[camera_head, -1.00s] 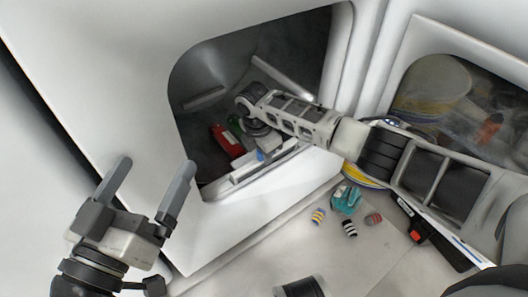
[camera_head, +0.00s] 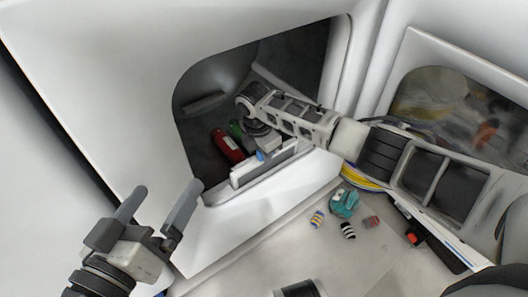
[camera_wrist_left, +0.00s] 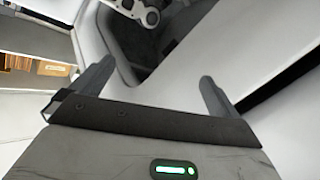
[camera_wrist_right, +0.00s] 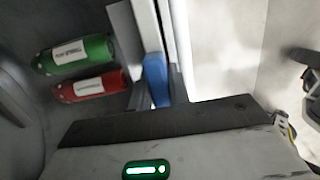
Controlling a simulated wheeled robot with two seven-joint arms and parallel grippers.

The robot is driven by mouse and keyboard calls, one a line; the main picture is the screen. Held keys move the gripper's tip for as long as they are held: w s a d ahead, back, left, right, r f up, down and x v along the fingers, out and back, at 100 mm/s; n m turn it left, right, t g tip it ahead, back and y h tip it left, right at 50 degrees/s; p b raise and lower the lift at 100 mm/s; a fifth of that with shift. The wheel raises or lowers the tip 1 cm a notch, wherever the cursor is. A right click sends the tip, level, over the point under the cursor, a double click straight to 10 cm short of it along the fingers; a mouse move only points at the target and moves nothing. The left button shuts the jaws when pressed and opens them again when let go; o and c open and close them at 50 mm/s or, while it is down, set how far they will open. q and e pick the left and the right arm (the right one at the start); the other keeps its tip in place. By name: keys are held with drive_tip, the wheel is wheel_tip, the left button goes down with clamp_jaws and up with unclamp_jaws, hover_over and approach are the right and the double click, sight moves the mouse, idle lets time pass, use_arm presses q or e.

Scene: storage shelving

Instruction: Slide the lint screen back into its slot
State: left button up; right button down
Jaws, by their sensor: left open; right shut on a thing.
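The lint screen (camera_head: 262,169) is a pale grey slab at the lower front lip of the dryer opening (camera_head: 190,92), lying along the lip. My right gripper (camera_head: 266,150) reaches in from the right and is shut on it. A blue piece shows at the grip, also in the right wrist view (camera_wrist_right: 155,80), beside a grey upright panel. The slot is largely hidden by the screen and gripper; I cannot tell how deep the screen sits. My left gripper (camera_head: 168,187) is open and empty in front of the machine's face, left of the opening.
A red bottle (camera_head: 228,147) and a green bottle (camera_head: 236,129) lie inside the drum close to my right gripper. Below are a teal object (camera_head: 344,203) and several small striped items (camera_head: 348,230). A second machine's round-cornered door (camera_head: 440,100) is at right.

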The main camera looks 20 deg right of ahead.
drive_tip(key=shift+r, duration=0.3)
drive_tip(key=shift+r+p, duration=0.7)
drive_tip(key=shift+p, duration=0.2)
drive_tip(key=shift+r+p, duration=0.5)
drive_tip(key=shift+p, duration=0.05)
drive_tip(key=shift+r+p, duration=1.15)
drive_tip(key=shift+p, duration=0.1)
use_arm(q)
drive_tip(key=shift+s+a+f+m+g+y, duration=0.2)
drive_tip(key=shift+a+f+m+g+y, duration=0.25)
drive_tip(key=shift+f+y, duration=0.2)
drive_tip(key=shift+s+a+f+m+g+y, duration=0.2)
drive_tip(key=shift+a+f+m+g+y, duration=0.15)
drive_tip(key=shift+f+m+y, duration=0.25)
use_arm(e)
drive_tip(key=shift+r, duration=0.15)
use_arm(q)
drive_tip(key=shift+r, duration=0.1)
drive_tip(key=shift+w+r+p, duration=0.15)
drive_tip(key=shift+r+p, duration=0.25)
drive_tip(key=shift+r+p, duration=0.35)
drive_tip(key=shift+p, duration=0.1)
